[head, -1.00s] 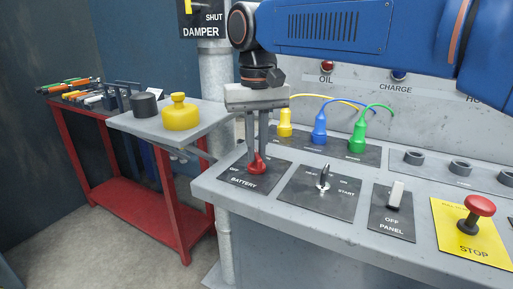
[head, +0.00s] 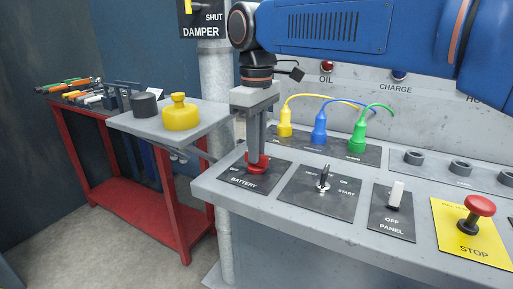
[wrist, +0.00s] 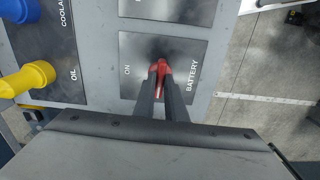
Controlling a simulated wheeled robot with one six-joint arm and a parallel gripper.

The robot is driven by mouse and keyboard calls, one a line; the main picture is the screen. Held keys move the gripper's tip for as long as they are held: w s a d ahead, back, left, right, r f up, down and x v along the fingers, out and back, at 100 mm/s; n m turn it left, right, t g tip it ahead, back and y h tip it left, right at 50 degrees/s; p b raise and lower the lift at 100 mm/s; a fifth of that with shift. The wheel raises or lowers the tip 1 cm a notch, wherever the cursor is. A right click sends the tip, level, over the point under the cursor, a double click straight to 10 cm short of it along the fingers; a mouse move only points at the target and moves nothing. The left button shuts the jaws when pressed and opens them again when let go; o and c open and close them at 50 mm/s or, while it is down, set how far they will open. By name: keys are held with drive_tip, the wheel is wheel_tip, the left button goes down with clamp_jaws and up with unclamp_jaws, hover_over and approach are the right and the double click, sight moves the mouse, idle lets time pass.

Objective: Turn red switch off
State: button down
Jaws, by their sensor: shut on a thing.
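The red switch (head: 262,169) is a small red rotary knob on the black BATTERY plate (head: 240,181) at the left end of the console. It also shows in the wrist view (wrist: 162,68), between "ON" on the left and "BATTERY" on the right. My gripper (head: 257,158) points straight down from above, its two fingers shut on the switch. In the wrist view the fingers (wrist: 163,92) lie on either side of the red handle.
To the right stand a START key switch (head: 324,178), a white PANEL switch (head: 396,196) and a red STOP button (head: 480,206). Yellow (head: 285,124), blue (head: 320,128) and green (head: 357,136) plugs with cables stand behind. A grey side table holds a yellow weight (head: 181,115).

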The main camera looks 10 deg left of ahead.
drive_tip(key=shift+n, duration=0.3)
idle(0.4)
drive_tip(key=c, duration=1.8)
unclamp_jaws()
drive_tip(key=shift+r, duration=0.1)
wheel_tip(320, 180, up, 17)
drive_tip(key=shift+r, duration=0.15)
